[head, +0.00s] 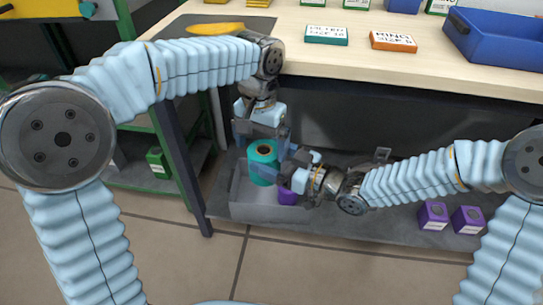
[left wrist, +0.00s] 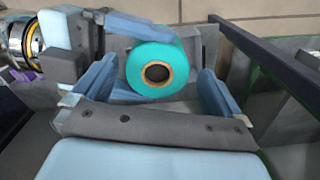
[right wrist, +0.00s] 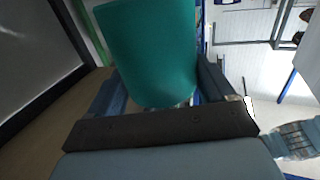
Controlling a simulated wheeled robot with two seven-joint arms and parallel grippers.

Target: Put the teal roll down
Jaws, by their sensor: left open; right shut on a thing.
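The teal roll (head: 263,162) is a cylinder with a tan-rimmed core. It is held upright above a grey bin (head: 252,212) on the lower shelf. My right gripper (head: 282,163) is shut on the roll from the right; the roll fills its jaws in the right wrist view (right wrist: 150,55). My left gripper (head: 262,138) is open just above the roll, pointing down. In the left wrist view the roll's end (left wrist: 158,70) shows between the spread left fingers. The roll's underside is hidden.
A purple item (head: 287,196) shows beside the bin's right part, partly hidden by my right gripper. Two purple boxes (head: 433,216) stand farther right on the shelf. The wooden tabletop (head: 350,70) above carries a teal box (head: 326,35), an orange box (head: 393,41) and a blue bin (head: 500,60).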

